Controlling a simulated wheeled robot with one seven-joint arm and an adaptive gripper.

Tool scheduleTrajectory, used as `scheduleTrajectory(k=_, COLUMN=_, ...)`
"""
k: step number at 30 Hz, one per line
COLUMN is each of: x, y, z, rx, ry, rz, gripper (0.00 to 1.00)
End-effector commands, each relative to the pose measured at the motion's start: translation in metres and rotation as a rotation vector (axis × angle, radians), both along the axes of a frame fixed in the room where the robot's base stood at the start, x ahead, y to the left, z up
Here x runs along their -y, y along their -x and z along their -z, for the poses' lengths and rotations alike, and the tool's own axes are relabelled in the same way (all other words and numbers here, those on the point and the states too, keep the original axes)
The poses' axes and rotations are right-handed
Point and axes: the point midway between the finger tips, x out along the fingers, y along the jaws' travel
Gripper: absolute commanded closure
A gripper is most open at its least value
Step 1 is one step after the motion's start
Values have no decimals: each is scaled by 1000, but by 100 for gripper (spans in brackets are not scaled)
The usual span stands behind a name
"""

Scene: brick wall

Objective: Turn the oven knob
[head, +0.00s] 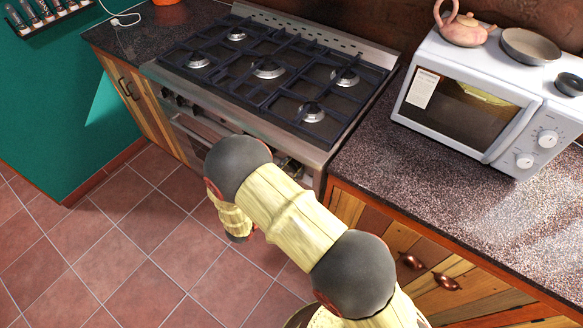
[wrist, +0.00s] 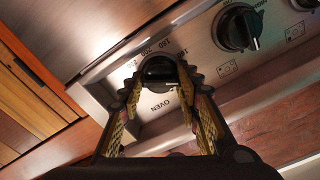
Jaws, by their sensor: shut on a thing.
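The oven knob (wrist: 158,70) is a black round knob on the steel control panel, with numbers around it and the word OVEN printed beside it in the wrist view. My gripper (wrist: 157,84) is at the knob, with one finger on each side, shut on it. The fingers cover parts of the knob's sides. In the head view the stove (head: 262,75) stands at the back, and my arm hides my gripper and much of the front panel, so the oven knob cannot be made out there.
Another black knob (wrist: 238,27) sits on the panel to the right of the oven knob. A wooden cabinet (wrist: 36,95) is at the left in the wrist view. In the head view a white microwave (head: 480,100) stands on the right counter (head: 400,175). The tiled floor (head: 120,235) is clear.

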Motion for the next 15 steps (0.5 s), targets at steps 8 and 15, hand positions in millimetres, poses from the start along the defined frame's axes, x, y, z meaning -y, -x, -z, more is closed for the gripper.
scheduleTrajectory(k=8, x=0, y=0, z=1, rx=12, ry=-15, rz=0, gripper=92)
scheduleTrajectory(k=15, x=0, y=0, z=2, rx=78, ry=-99, rz=0, gripper=92)
